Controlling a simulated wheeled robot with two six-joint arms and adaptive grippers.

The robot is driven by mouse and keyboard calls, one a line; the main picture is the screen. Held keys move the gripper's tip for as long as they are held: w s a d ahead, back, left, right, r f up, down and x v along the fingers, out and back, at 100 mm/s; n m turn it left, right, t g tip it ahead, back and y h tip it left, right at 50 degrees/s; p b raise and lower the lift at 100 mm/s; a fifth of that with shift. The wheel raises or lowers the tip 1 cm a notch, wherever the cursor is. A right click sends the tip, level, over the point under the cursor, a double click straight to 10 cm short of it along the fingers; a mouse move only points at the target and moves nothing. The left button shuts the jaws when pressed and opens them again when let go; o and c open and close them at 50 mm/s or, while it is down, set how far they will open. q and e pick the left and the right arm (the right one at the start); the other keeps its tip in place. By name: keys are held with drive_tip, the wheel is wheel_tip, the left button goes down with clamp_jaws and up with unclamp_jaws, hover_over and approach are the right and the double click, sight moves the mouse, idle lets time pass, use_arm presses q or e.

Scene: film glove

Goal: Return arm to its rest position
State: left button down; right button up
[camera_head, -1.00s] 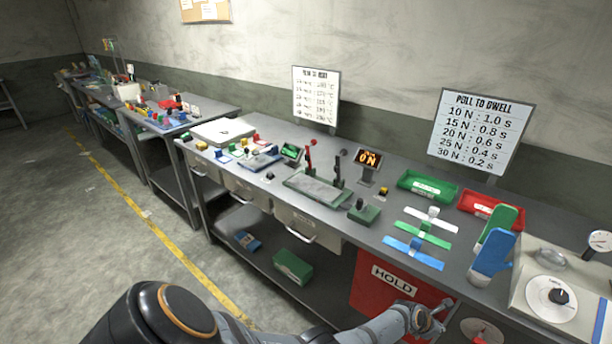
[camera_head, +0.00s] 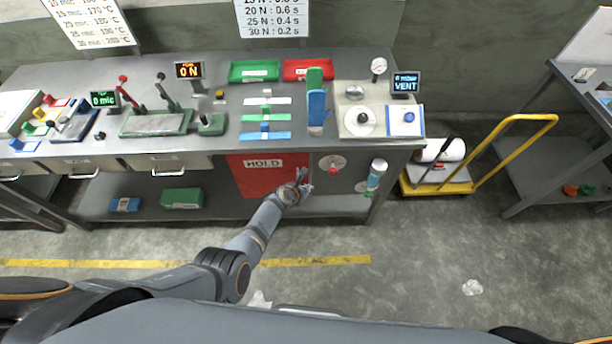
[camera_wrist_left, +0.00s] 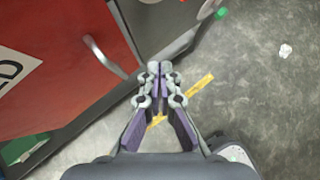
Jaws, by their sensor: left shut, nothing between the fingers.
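My left arm comes in from the left in the head view and reaches toward the front of the workbench (camera_head: 225,143). My left gripper (camera_head: 303,180) is in front of the red HOLD door (camera_head: 258,180), near its right side. In the left wrist view the gripper (camera_wrist_left: 154,66) is shut, its fingertips together with nothing between them. The door's metal handle (camera_wrist_left: 103,56) is to the left of the fingers, apart from them. My right gripper is in neither view now.
On the bench are green (camera_head: 254,71) and red (camera_head: 308,69) trays, strips, a blue glove (camera_head: 317,108) and a dial unit (camera_head: 358,121). A yellow cart (camera_head: 437,184) stands to the right of the bench. The concrete floor in front is mostly clear.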

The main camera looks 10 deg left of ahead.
use_arm(q)
drive_tip(key=shift+s+d+r+p, duration=0.2)
drive_tip(key=shift+s+r+p, duration=0.4)
drive_tip(key=shift+s+r, duration=0.25)
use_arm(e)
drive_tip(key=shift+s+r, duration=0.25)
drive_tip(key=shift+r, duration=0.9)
use_arm(q)
drive_tip(key=shift+f, duration=0.1)
